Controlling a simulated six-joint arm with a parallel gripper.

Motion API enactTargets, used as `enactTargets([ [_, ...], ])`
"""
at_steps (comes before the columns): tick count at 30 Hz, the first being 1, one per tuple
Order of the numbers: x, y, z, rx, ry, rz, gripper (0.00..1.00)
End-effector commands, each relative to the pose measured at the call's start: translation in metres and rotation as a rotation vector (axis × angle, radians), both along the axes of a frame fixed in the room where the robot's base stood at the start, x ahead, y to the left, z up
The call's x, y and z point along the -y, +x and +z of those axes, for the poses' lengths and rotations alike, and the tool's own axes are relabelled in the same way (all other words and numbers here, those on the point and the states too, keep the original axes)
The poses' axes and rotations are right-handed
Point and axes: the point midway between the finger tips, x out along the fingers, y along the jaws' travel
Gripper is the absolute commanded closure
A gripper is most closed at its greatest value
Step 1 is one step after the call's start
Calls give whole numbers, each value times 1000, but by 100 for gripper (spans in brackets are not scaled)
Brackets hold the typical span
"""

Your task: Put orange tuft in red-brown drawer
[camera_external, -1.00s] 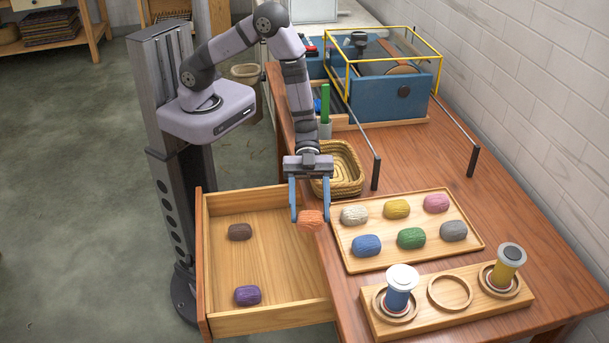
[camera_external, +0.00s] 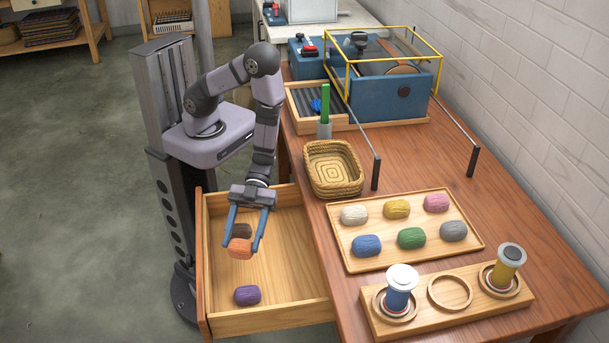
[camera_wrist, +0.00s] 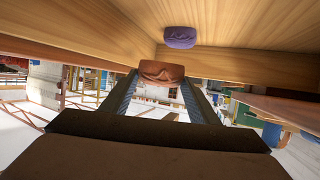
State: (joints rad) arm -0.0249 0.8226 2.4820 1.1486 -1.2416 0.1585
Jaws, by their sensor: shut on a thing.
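The orange tuft (camera_external: 240,249) is held between the two blue fingers of my gripper (camera_external: 242,246), over the open drawer. It also shows between the fingertips in the wrist view (camera_wrist: 162,74). The red-brown drawer (camera_external: 270,320) is pulled out at the left of the bench, with a pale wooden inside. A dark brown skein (camera_external: 241,230) in the drawer is partly hidden behind the orange tuft. A purple skein (camera_external: 247,295) lies near the drawer's front corner and shows in the wrist view (camera_wrist: 180,38). How far the tuft is above the drawer floor is hard to tell.
A wooden tray (camera_external: 354,229) with several coloured skeins stands on the bench beside a woven basket (camera_external: 334,187). A spool rack (camera_external: 440,317) is at the front. The drawer's right part has free floor.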

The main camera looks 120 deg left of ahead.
Motion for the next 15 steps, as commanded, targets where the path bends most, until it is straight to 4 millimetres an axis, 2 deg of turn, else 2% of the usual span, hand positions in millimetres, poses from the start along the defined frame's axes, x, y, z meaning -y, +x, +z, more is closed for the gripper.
enactTargets([
  [1,0,-1,-10,-5,0,1,66],
  [6,0,0,-32,-5,-1,2,66],
  [10,0,0,-42,-1,1,1,66],
  [15,0,0,-44,-1,0,1,66],
])
